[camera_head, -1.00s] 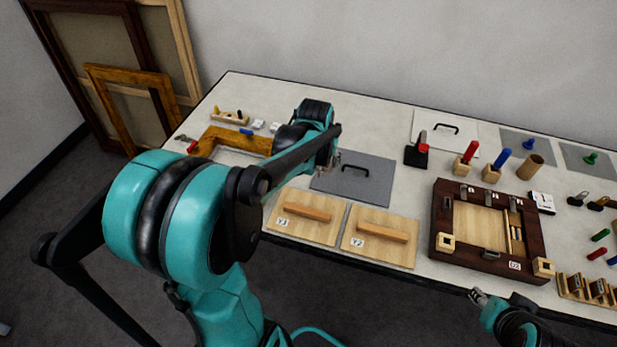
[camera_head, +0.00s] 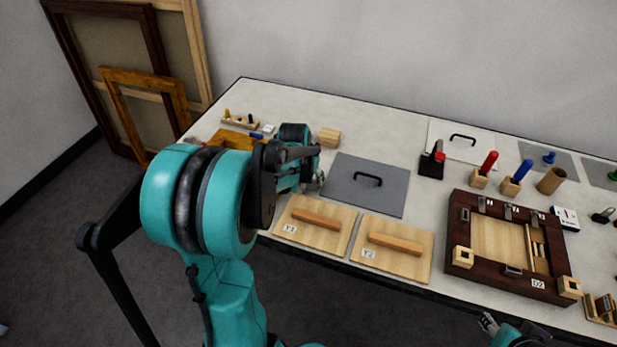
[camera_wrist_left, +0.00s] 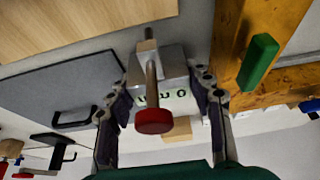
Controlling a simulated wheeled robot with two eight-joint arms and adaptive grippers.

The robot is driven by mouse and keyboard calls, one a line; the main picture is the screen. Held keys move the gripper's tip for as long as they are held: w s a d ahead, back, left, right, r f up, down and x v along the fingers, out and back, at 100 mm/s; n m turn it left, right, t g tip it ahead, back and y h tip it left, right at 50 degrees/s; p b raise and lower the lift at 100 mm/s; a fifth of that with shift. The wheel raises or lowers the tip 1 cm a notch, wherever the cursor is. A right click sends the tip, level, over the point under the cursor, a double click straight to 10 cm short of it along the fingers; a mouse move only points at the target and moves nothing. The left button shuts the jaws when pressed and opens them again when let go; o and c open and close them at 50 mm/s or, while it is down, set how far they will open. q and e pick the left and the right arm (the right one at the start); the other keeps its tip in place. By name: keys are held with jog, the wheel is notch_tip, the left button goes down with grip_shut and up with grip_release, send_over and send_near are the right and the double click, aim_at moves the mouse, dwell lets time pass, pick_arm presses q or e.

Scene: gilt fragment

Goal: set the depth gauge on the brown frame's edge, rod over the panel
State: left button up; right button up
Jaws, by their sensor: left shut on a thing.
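The depth gauge shows in the left wrist view as a pale metal block (camera_wrist_left: 174,72) with a rod through it and a red knob (camera_wrist_left: 154,122). My left gripper (camera_wrist_left: 160,84) is shut on the block, one finger at each side. In the head view my left gripper (camera_head: 313,182) is low over the table, left of the grey sheet; my arm hides the gauge there. The dark brown frame (camera_head: 457,228) lies at the right around a light wood panel (camera_head: 495,240). My right gripper (camera_head: 488,322) is at the bottom edge, its opening unclear.
Two handled boards, Y3 (camera_head: 300,238) and Y2 (camera_head: 385,266), lie along the front edge. A grey sheet with a handle (camera_head: 340,187) lies behind them. A golden frame piece (camera_head: 228,138) is at the left. Block holders with red and blue tools (camera_head: 510,188) stand behind the brown frame.

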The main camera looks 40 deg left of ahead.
pick_arm(q)
jog(key=shift+f, duration=0.2)
jog(key=o, duration=1.2)
jog(key=shift+o, duration=0.2)
jog(key=shift+r, duration=0.1)
